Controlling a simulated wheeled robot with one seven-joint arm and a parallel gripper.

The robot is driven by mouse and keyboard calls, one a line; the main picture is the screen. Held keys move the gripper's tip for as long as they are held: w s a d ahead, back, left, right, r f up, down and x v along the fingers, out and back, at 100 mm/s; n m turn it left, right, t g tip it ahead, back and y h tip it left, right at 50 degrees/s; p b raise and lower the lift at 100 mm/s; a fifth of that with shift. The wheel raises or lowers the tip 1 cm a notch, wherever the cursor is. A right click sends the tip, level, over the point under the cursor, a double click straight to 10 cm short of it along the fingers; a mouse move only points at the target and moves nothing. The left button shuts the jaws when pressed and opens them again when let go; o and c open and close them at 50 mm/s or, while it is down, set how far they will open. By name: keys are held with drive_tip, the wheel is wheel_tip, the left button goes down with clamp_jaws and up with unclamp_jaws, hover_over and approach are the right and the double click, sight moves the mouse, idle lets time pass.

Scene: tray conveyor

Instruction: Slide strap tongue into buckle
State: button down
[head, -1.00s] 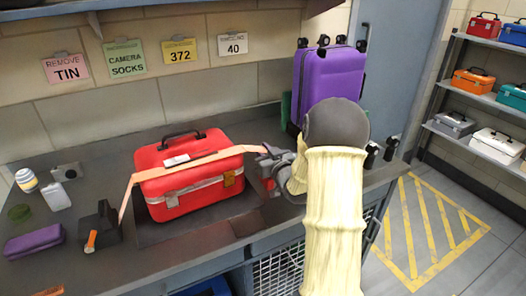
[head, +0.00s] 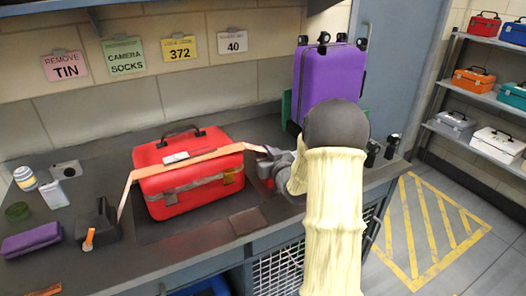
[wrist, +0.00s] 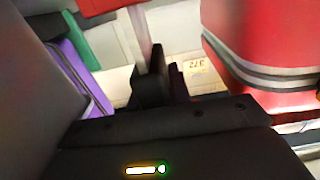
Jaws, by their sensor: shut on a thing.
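A peach strap (head: 205,158) runs over the top of the red case (head: 195,192) on the counter. Its left part hangs down to a black block-like device (head: 98,222) with an orange tab; I cannot tell whether this is the buckle. Its right end reaches my gripper (head: 268,158), just right of the case. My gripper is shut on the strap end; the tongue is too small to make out. In the wrist view, the dark fingers (wrist: 157,82) are close together, with the red case (wrist: 262,50) to the right. No buckle opening is clearly visible.
A purple suitcase (head: 328,85) stands behind my arm. A purple pouch (head: 32,242), a jar (head: 25,178) and other small items lie on the left counter. A brown flat patch (head: 248,221) lies near the front edge. Shelves with cases stand right.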

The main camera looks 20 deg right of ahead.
drive_tip(key=shift+f+b, duration=0.75)
drive_tip(key=shift+f, duration=0.15)
drive_tip(key=c, duration=1.2)
unclamp_jaws()
drive_tip(key=shift+r, duration=0.1)
